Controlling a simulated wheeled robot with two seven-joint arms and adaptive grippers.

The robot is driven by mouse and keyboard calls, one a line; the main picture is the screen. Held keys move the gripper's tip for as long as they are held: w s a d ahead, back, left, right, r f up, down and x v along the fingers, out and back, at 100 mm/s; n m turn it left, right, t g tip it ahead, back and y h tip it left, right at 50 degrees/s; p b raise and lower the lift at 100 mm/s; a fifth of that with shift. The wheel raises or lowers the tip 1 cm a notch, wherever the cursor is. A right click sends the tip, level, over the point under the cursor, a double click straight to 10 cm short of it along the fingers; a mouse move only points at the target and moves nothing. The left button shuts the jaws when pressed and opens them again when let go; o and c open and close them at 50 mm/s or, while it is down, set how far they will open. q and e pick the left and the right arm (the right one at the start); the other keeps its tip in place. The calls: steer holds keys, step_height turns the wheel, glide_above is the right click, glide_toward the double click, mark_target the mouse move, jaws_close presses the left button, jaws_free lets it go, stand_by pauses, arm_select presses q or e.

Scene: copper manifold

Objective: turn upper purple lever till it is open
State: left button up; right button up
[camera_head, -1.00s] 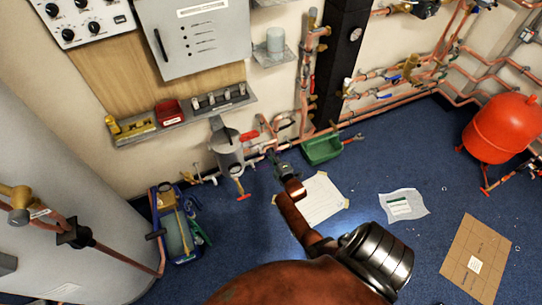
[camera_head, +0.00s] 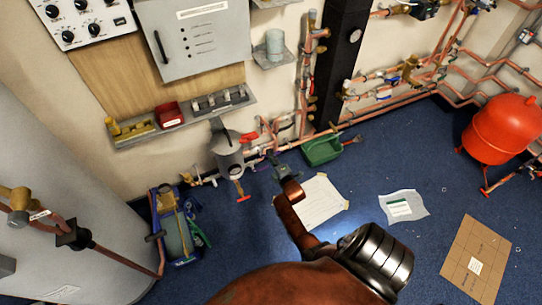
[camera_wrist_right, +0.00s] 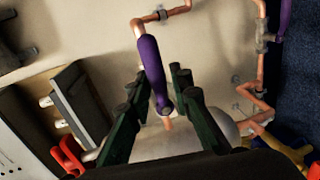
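In the right wrist view a purple lever (camera_wrist_right: 151,66) runs from upper left down toward the middle of the picture. My right gripper (camera_wrist_right: 158,77) has its two dark green fingers apart, one on each side of this lever. A gap shows between the lever and the fingers. A second purple handle (camera_wrist_right: 285,14) is at the top right, nearer the blue floor. In the head view my right gripper (camera_head: 279,163) is small and dark near the wall pipes; the purple levers cannot be made out there. My left gripper is not in view.
A grey canister (camera_head: 228,153) and a red lever (camera_head: 249,136) are close by at the wall. A green bin (camera_head: 322,149) stands on the floor to the right. A red handle (camera_wrist_right: 68,155) shows at the wrist view's lower left. Copper pipes (camera_wrist_right: 174,10) run along the wall.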

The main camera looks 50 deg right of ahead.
steer(key=shift+o, duration=0.9)
steer(key=v, duration=1.2)
